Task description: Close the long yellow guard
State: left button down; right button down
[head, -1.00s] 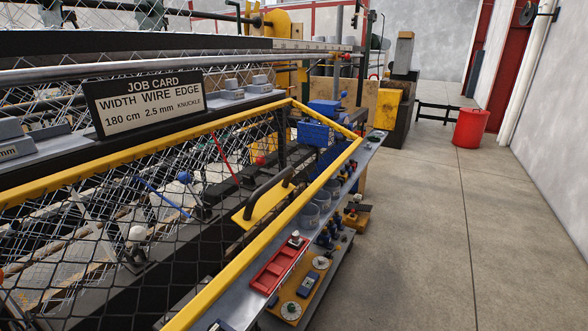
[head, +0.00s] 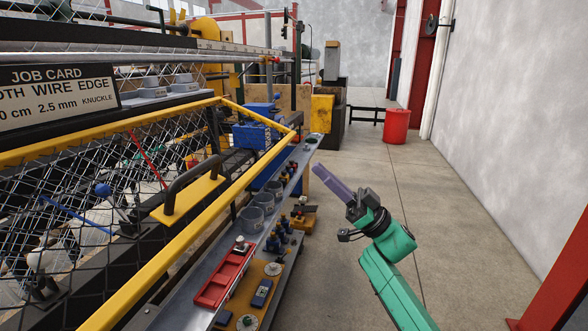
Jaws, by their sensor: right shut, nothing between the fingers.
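The long yellow guard (head: 187,243) is a yellow-framed panel of black wire mesh along the machine on the left. Its lower edge stands out over the grey ledge, and its near end is cut off by the frame. A black bar handle (head: 192,168) sits on a yellow plate on the mesh. My right gripper (head: 319,172) is shut and empty, its purple fingers pointing up and left. It is over the aisle, right of the guard's far corner and apart from the guard and handle. My left gripper is out of view.
The grey ledge (head: 178,312) below the guard holds a red tray (head: 224,276) and grey cups (head: 251,220). A lower shelf carries tools and dials. A red bin (head: 396,127) stands farther back. The concrete floor to the right is clear up to the wall.

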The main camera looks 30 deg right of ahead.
jog(key=p+x, duration=0.4)
jog(key=x, duration=0.5)
jog(key=f, duration=0.1)
jog(key=w+f, duration=0.1)
jog(key=a+f+p, duration=0.1)
jog(key=shift+w+f, duration=0.35)
